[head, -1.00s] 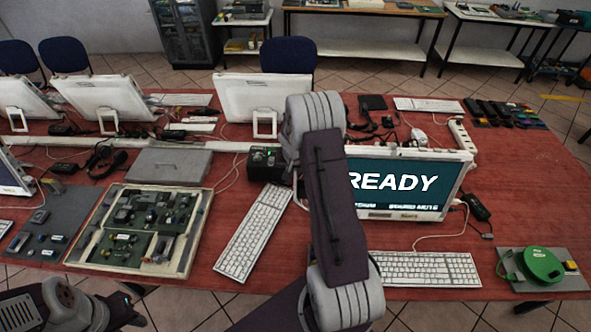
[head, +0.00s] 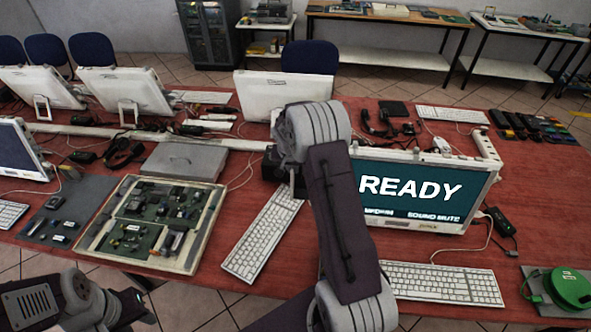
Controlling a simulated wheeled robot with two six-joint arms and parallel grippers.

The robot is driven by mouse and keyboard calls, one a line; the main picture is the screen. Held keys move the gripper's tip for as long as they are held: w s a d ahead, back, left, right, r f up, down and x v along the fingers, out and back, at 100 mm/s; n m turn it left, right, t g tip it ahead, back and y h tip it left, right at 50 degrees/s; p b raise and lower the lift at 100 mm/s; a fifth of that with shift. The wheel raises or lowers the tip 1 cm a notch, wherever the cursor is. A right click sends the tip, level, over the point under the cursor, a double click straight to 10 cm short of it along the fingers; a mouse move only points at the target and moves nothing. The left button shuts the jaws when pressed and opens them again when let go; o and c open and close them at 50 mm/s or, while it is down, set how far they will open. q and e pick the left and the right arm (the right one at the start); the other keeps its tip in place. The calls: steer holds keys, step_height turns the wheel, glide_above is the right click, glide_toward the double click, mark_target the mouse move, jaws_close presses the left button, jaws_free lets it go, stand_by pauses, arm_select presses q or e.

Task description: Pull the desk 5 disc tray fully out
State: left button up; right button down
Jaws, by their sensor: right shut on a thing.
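A small black box (head: 270,166), which looks like the disc drive, stands on the red desk left of the READY monitor (head: 415,190). My right arm reaches over the desk from the bottom, and its wrist covers most of the box. My right gripper (head: 298,186) is at the box's near right side, pointing down behind the wrist. It is shut on what seems to be the disc tray, but fingertips and tray are mostly hidden. My left arm is at the bottom left, with only a dark end part of the left gripper (head: 135,305) showing; its jaws cannot be made out.
A white keyboard (head: 262,236) lies just in front of the box, and another keyboard (head: 440,284) lies below the monitor. A framed board of parts (head: 205,235) and a grey case (head: 187,160) are to the left. A green reel (head: 570,288) is at the right.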

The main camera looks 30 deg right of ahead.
steer(key=c, duration=1.5)
jaws_free()
steer(key=shift+r, duration=0.1)
steer(key=b+v, duration=0.1)
steer(key=v, duration=0.8)
